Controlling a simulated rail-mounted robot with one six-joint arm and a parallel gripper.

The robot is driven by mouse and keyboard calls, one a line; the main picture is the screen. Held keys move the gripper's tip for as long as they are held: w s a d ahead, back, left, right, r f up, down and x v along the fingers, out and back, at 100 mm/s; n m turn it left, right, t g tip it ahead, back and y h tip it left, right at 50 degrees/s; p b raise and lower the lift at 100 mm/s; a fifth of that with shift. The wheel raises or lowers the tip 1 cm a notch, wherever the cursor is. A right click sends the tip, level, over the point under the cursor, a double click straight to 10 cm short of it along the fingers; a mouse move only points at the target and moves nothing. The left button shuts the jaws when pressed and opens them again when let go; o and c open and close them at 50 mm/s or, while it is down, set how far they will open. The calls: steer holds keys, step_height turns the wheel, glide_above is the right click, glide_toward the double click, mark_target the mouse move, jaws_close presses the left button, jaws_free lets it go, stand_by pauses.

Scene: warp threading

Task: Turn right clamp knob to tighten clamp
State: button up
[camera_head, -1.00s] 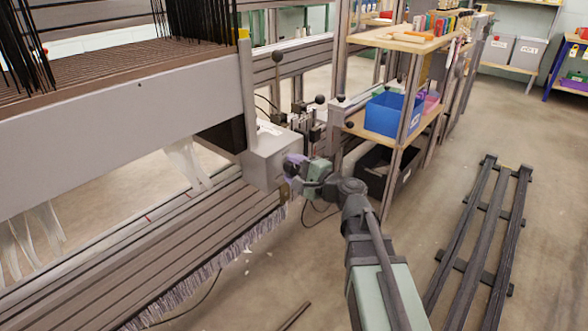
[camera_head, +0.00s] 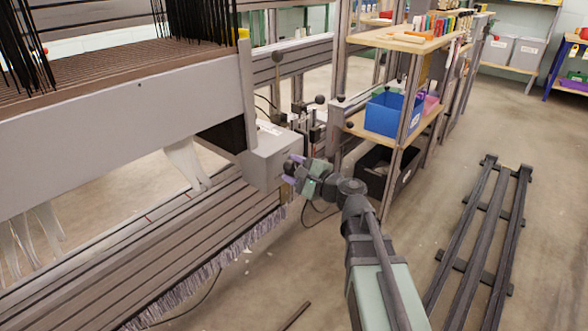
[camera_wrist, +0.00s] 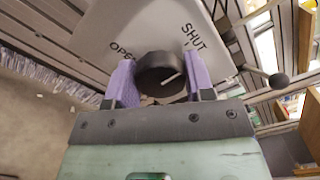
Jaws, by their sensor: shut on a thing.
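The clamp knob (camera_wrist: 153,68) is a round black knob with a white pointer line. It sits on a grey clamp box (camera_wrist: 128,25) marked OPEN on the left and SHUT on the upper right. The pointer line is slanted on the right part of the knob's face. My gripper (camera_wrist: 160,78) has purple fingers on either side of the knob, shut on it. In the head view my gripper (camera_head: 293,168) is at the right face of the grey clamp box (camera_head: 270,160); the knob is hidden there.
A shelf rack with a blue bin (camera_head: 392,114) stands to the right of the box. A black ball-ended lever (camera_wrist: 277,80) is right of the knob. Dark rails (camera_head: 480,235) lie on the floor at the right. The loom's beam (camera_head: 130,110) fills the left.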

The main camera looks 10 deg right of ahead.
steer(key=o, duration=0.9)
steer(key=v, duration=1.1)
